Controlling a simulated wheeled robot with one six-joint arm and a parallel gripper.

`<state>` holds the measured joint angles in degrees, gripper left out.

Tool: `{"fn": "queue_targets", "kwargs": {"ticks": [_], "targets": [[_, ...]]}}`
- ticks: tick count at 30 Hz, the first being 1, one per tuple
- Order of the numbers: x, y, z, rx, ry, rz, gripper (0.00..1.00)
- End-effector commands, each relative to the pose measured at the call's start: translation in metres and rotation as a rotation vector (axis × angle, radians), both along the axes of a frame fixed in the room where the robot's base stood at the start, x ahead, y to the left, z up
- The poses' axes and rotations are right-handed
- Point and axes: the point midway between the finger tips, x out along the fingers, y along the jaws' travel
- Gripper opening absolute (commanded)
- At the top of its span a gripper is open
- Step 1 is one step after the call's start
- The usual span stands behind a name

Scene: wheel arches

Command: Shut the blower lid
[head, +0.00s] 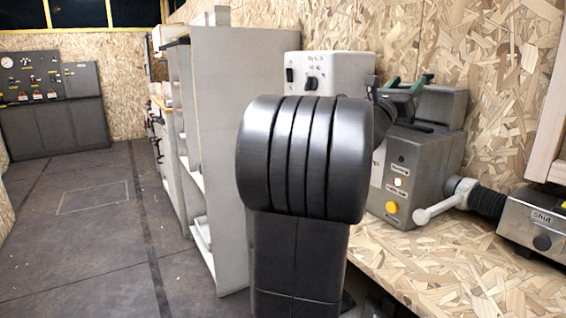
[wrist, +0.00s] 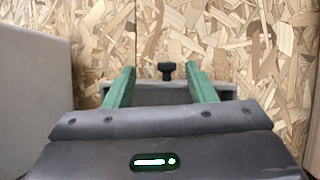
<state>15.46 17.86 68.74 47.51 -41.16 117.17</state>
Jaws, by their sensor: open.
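A grey machine (head: 415,165) with a yellow button and small knobs on its front stands on the bench against the chipboard wall; it looks like the blower. Its raised grey upper part (head: 449,104) shows behind my gripper (head: 408,84) and may be the lid; the head view does not settle this. In the wrist view my gripper (wrist: 163,74) has its green fingers apart and nothing held. My arm hides the machine's left part.
A white box with switches (head: 325,75) stands behind my arm, and a tall pale cabinet (head: 222,150) at its left. A pale crank handle (head: 437,206), a black hose (head: 489,203) and a box marked "Shut" (head: 540,225) lie right. The bench front (head: 430,265) is bare.

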Motion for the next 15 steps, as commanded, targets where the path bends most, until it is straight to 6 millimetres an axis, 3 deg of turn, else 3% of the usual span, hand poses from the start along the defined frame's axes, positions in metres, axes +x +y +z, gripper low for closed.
{"fn": "queue_targets", "kwargs": {"ticks": [6, 15], "targets": [[0.013, -0.016, 0.011, -0.001, 0.001, -0.001, 0.50], [0.015, -0.017, 0.013, 0.002, 0.003, 0.000, 0.50]]}}
